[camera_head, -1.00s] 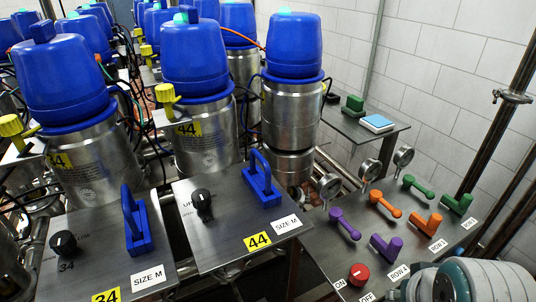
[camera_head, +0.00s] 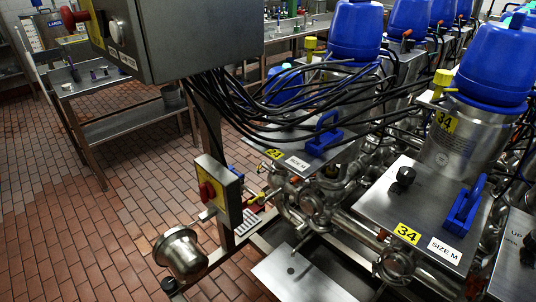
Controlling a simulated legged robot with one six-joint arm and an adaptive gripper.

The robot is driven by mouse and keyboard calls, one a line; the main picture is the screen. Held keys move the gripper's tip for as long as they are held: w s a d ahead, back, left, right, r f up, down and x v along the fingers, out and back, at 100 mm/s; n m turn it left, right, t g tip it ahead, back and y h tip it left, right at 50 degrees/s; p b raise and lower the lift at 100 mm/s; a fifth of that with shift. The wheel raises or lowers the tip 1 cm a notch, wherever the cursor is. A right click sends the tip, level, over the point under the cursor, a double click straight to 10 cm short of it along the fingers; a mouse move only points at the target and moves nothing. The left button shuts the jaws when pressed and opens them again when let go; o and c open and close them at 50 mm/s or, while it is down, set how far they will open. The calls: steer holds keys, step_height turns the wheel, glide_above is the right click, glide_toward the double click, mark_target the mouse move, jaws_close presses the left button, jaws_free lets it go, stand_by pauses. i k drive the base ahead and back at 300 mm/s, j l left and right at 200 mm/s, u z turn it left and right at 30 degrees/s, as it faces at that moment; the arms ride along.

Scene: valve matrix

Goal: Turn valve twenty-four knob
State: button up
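The panel with the small yellow label (camera_head: 273,154), which seems to read 24, lies at the middle of the head view. It carries a blue handle (camera_head: 325,137) and a SIZE M label (camera_head: 297,163). Its knob is not clearly visible; black cables cover the panel's back left part. The nearer panel marked 34 (camera_head: 407,234) has a black knob (camera_head: 405,176) and a blue handle (camera_head: 466,208). My gripper is not in view.
A grey control box (camera_head: 180,40) on a post stands at left with black cables (camera_head: 290,95) running to the valves. Brick floor (camera_head: 70,235) at left is open.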

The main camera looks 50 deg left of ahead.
mark_target(290, 115)
steer(key=u, duration=1.5)
